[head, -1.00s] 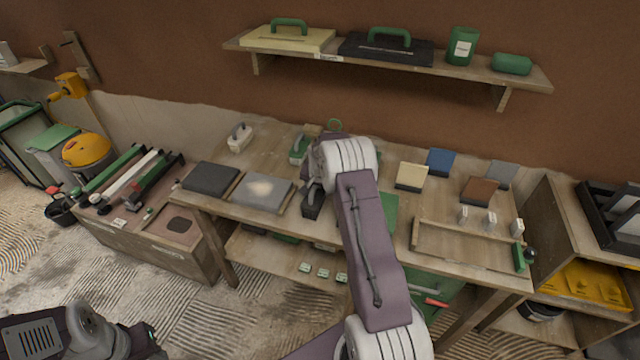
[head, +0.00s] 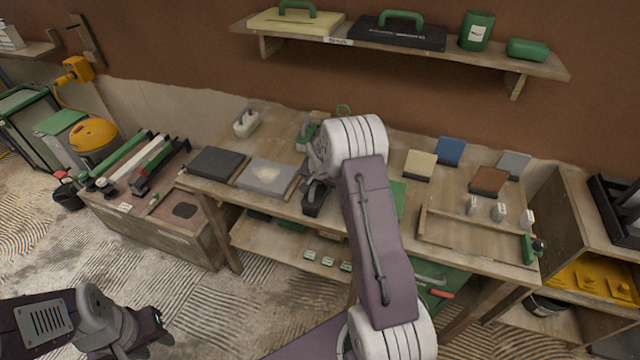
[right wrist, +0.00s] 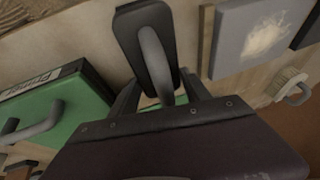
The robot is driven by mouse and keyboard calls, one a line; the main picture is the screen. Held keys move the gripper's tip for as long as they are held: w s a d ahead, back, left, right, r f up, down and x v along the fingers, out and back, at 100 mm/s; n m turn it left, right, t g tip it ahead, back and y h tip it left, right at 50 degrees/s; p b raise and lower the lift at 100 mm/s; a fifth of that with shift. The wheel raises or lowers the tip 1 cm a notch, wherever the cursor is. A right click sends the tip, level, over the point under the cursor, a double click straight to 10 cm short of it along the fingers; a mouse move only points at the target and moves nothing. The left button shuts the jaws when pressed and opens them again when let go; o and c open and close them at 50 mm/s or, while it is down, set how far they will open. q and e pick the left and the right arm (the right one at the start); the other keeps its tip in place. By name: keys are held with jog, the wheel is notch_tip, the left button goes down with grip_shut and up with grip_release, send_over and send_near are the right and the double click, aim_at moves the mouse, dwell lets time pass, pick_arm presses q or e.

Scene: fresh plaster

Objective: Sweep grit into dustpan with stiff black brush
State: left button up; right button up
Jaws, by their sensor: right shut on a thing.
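My right gripper (head: 314,186) is shut on the grey bar handle (right wrist: 155,62) of a black block-like tool, apparently the stiff black brush (head: 312,205). The same brush (right wrist: 142,28) fills the top middle of the right wrist view. It is just right of a grey slab (head: 250,184) bearing a pale patch that looks like grit (head: 266,173). A green piece with a black edge and grey handle, possibly the dustpan (right wrist: 60,112), is partly hidden behind my arm in the head view (head: 399,193). My left gripper (head: 164,338) is at the lower left, away from the bench; its fingers are unclear.
A dark slab (head: 215,163) lies left of the grey slab. A white-handled tool (head: 246,123) stands behind. Sponge-like blocks (head: 420,164) and a wooden frame (head: 475,240) occupy the bench's right. A wall shelf (head: 480,62) hangs above.

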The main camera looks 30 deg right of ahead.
jog(key=shift+r+p, duration=2.2)
jog(key=shift+r, duration=0.85)
jog(key=shift+r, duration=0.1)
notch_tip(320, 180, up, 3)
jog(key=shift+p, duration=1.1)
